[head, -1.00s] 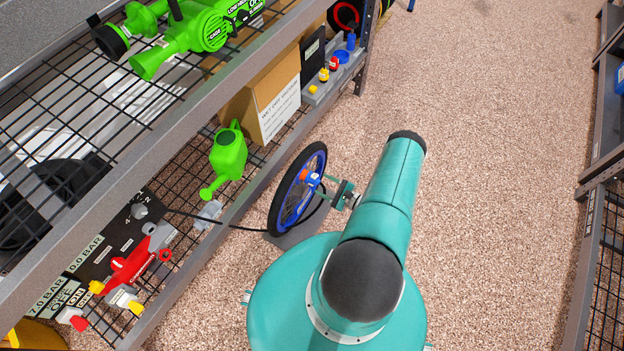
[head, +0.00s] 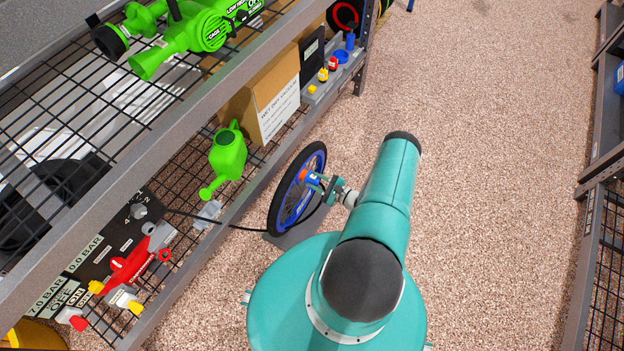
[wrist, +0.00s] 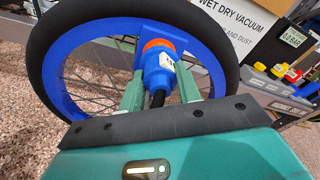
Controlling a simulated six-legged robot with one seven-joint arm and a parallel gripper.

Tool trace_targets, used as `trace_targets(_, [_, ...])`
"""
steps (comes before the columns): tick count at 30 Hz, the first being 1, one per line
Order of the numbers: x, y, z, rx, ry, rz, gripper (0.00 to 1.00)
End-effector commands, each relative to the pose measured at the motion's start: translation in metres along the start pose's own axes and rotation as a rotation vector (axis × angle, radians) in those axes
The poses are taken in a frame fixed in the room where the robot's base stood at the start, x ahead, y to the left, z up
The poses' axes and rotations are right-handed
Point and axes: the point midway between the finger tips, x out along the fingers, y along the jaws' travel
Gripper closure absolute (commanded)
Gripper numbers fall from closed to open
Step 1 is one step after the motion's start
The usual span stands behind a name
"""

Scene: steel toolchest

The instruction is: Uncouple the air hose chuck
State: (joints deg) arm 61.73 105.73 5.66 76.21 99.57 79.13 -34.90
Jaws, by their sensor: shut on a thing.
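The air hose chuck (wrist: 158,74) is blue with an orange collar (wrist: 158,44) and sits at the rim of a blue-rimmed wheel (wrist: 48,72) with a black tyre. A black hose runs from its near end. In the head view the chuck (head: 313,179) is partly covered by my gripper (head: 319,184). In the wrist view my gripper (wrist: 161,84) has one green finger on each side of the chuck and is shut on it. The wheel (head: 284,208) stands upright on a grey base (head: 290,240).
The black hose (head: 238,227) runs left to a panel with bar markings (head: 92,255) on the wire shelf. A green watering can (head: 229,157) and a wet dry vacuum box (head: 277,107) stand close behind the wheel. The speckled floor on the right is clear.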

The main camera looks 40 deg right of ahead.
Motion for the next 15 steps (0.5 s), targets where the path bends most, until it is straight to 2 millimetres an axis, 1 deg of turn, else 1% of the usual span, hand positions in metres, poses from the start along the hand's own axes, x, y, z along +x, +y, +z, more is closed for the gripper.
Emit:
trace_targets(1, [0.0, 0.0, 0.0002, 0.0, -0.001, 0.0, 0.96])
trace_targets(2, [0.0, 0.0, 0.0001, -0.003, -0.001, -0.001, 1.0])
trace_targets(5, [-0.0002, 0.0004, 0.0, -0.053, -0.001, -0.007, 1.0])
trace_targets(15, [0.0, 0.0007, -0.0002, -0.443, 0.0, -0.056, 1.0])
